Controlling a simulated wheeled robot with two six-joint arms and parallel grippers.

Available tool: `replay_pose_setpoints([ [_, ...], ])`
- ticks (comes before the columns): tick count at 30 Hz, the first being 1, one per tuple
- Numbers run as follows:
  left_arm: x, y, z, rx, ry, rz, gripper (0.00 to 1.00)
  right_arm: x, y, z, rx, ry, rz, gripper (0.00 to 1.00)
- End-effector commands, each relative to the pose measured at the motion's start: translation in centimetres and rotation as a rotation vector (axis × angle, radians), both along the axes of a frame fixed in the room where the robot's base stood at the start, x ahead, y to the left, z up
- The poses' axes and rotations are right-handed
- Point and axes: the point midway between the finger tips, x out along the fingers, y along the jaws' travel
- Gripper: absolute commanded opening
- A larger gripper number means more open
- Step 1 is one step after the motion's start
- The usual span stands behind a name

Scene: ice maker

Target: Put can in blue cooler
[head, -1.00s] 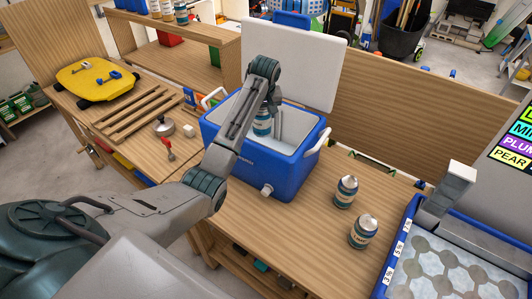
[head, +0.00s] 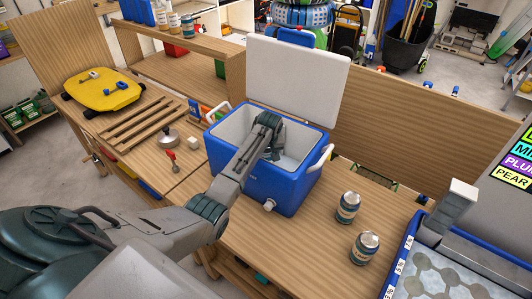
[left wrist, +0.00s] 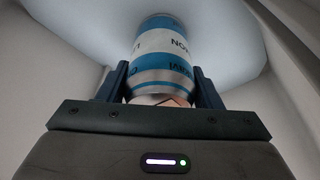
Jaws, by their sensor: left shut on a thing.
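The blue cooler (head: 262,183) stands on the workbench with its white lid (head: 298,80) open. My left arm reaches down into it, and the left gripper (head: 272,152) is inside the cooler in the head view. In the left wrist view, the left gripper (left wrist: 163,88) is shut on a white and blue can (left wrist: 164,55), with the cooler's pale inner walls around it. The held can is hidden in the head view. Two more cans, one (head: 347,207) and another (head: 364,247), stand upright on the bench right of the cooler. My right gripper is not in view.
A blue-edged tray (head: 425,272) with round shapes is at the lower right. A wooden rack (head: 140,122), a yellow object (head: 102,90), a small pot (head: 167,138) and a red-handled tool (head: 173,160) lie left of the cooler. Bare bench lies in front of the cooler.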

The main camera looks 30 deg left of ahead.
Motion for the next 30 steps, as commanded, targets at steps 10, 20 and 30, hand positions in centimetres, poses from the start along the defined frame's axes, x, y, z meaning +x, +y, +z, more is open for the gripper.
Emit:
replay_pose_setpoints([
  [10,0.0,0.0,-0.3,0.000,0.000,0.000,0.63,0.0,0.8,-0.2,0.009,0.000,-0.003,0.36],
  [20,0.0,0.0,-0.3,0.000,0.000,0.000,0.81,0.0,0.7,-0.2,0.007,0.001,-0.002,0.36],
  [30,-0.5,-0.5,2.8,0.001,-0.004,-0.001,0.81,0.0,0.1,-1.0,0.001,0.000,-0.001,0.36],
])
